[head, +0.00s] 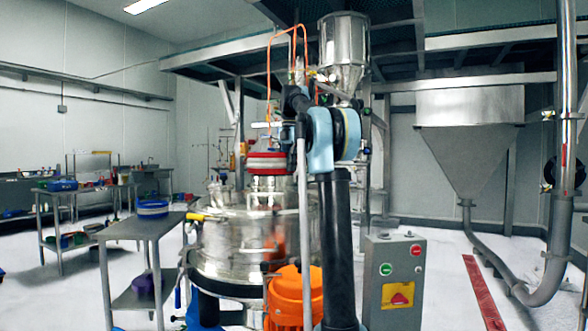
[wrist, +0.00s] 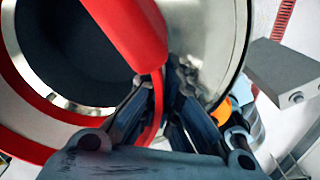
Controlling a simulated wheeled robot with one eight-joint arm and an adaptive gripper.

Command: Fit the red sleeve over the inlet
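The red sleeve (head: 266,162), a red ring with grey bands, is at the top of the steel inlet neck (head: 269,187) on the sifter in the head view. From there I cannot tell whether it is fully around the neck or just above it. In the wrist view the sleeve (wrist: 128,30) shows large and close, with a dark round opening and a steel rim inside its curve. My gripper (wrist: 163,82) has one finger on each side of the sleeve's red wall and is shut on it. In the head view my arm hides most of the gripper.
An orange motor (head: 288,298) stands low in front of the sifter. A grey control box (head: 394,280) stands to the right. A grey side table (head: 143,227) on the left holds a blue ring (head: 152,208). A steel hopper (head: 343,55) hangs above.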

